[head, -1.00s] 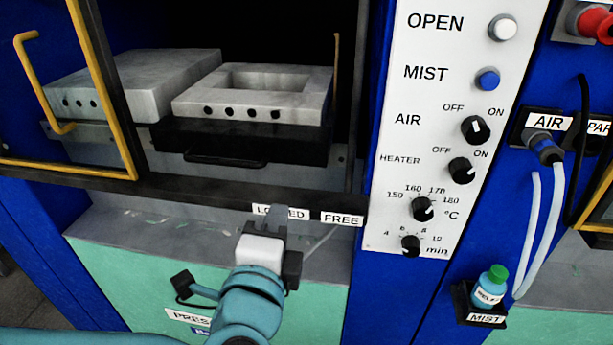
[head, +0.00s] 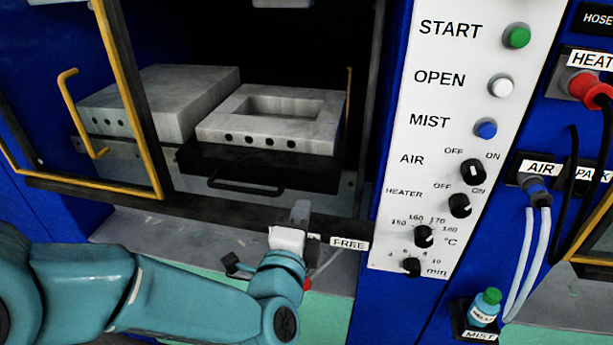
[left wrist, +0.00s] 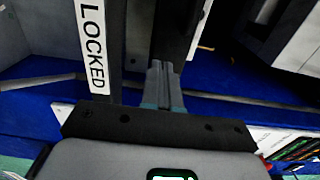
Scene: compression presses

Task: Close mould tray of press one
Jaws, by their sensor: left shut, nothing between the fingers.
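The mould tray (head: 262,169) of the press is a black drawer with a dark bar handle (head: 245,187) on its front. It carries a grey mould half (head: 300,145) with a rectangular hollow and several holes in its front face. A second grey block (head: 165,95) stands to its left inside the press. My left gripper (head: 300,212) is in front of the press's dark lower rail, below and right of the handle and apart from it. In the left wrist view its fingers (left wrist: 160,85) are together and empty, beside the LOCKED label (left wrist: 93,45). My right gripper is not in view.
The yellow-edged door (head: 130,95) is open at the left. The FREE label (head: 349,243) is on the rail right of my gripper. A white control panel (head: 445,130) with buttons and knobs stands at the right, beside hoses and a MIST bottle (head: 486,307).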

